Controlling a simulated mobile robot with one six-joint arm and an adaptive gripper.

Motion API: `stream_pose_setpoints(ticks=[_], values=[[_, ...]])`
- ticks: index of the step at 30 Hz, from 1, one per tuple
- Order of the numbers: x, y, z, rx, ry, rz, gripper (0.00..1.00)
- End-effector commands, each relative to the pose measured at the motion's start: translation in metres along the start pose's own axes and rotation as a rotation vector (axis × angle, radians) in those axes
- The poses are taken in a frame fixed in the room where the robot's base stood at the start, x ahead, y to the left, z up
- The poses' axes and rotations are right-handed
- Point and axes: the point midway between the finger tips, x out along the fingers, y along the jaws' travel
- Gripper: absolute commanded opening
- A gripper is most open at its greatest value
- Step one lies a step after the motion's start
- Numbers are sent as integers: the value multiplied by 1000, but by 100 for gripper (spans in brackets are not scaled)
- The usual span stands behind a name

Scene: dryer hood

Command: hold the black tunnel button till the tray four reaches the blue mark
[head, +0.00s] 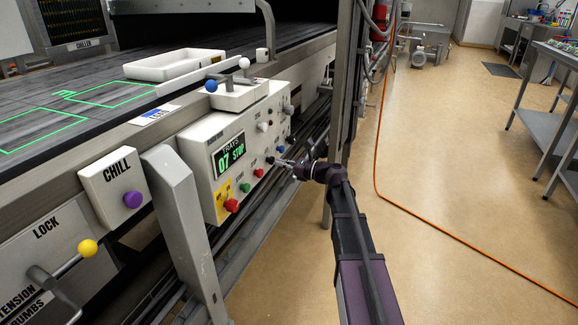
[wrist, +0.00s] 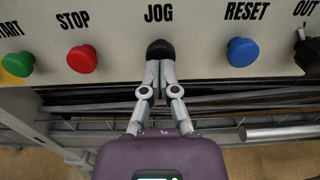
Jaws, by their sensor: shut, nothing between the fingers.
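The black button (wrist: 160,48) sits under the label JOG on the panel. In the head view the black button (head: 270,160) is small, on the lower right of the white control box (head: 205,145). My gripper (wrist: 160,66) is shut and empty, its fingertips at the lower edge of the black button; whether they press it I cannot tell. In the head view my gripper (head: 281,161) points left at the panel. A white tray (head: 175,66) lies on the dark belt (head: 40,95); its number is not readable. A small blue-and-white label (head: 154,115) is on the belt's near rail.
The display (head: 229,153) reads TRAYS 07 STOP. Red STOP (wrist: 82,59) and blue RESET (wrist: 242,52) buttons flank the black one. Green outlines (head: 112,94) lie on the belt. A steel post (head: 345,80) stands close beside my arm. An orange hose (head: 378,150) crosses the open floor.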

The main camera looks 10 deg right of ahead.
Motion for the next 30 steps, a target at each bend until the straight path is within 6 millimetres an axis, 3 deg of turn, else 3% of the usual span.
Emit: stream_pose_setpoints(ticks=[30], values=[[25, 0, 0, 0, -1, 1, 0]])
